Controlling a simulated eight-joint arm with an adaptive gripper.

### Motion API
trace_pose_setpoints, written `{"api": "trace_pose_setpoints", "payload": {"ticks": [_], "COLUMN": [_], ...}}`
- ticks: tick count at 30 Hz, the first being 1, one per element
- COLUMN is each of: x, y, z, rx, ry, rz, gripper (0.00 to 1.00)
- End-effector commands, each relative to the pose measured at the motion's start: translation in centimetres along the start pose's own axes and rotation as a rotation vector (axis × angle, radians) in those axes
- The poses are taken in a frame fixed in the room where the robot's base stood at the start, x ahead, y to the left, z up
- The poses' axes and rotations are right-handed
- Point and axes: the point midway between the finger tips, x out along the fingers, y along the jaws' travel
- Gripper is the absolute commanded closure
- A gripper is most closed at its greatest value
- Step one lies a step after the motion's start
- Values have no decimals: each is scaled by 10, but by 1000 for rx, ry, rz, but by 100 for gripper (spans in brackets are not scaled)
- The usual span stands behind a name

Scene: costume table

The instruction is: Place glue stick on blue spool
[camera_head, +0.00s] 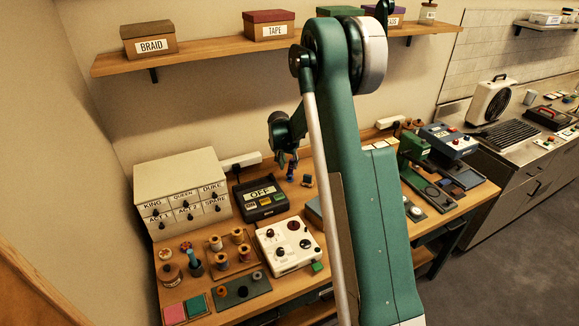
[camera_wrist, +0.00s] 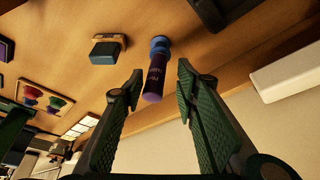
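My gripper (camera_wrist: 157,82) is open, with its two green fingers spread either side of the glue stick. The glue stick (camera_wrist: 153,82) is a dark purple tube with pale lettering, its near end between or just beyond the fingertips. No finger visibly touches it. A wider blue piece (camera_wrist: 160,45) is at its far end, at the tabletop; I cannot tell whether this is the stick's own base or the blue spool. In the head view my gripper (camera_head: 289,153) is over the back of the table, above the small purple and blue shape (camera_head: 291,172).
A small dark block (camera_wrist: 106,50) stands beside the glue stick. An OFF box (camera_head: 261,197), a white control panel (camera_head: 288,245) and a drawer cabinet (camera_head: 181,190) stand to the left. Several thread spools (camera_head: 237,236) are at the front left. A power strip (camera_head: 240,162) lies along the wall.

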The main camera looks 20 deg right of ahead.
Motion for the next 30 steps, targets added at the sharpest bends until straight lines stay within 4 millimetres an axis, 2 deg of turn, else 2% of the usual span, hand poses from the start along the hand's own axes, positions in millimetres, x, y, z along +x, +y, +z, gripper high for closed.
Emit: {"api": "trace_pose_setpoints", "payload": {"ticks": [18, 24, 30], "x": [-77, -92, -97], "y": [0, 0, 0], "z": [1, 0, 0], "rx": [-1, -1, -1], "ry": [0, 0, 0], "rz": [0, 0, 0], "gripper": [69, 69, 69]}}
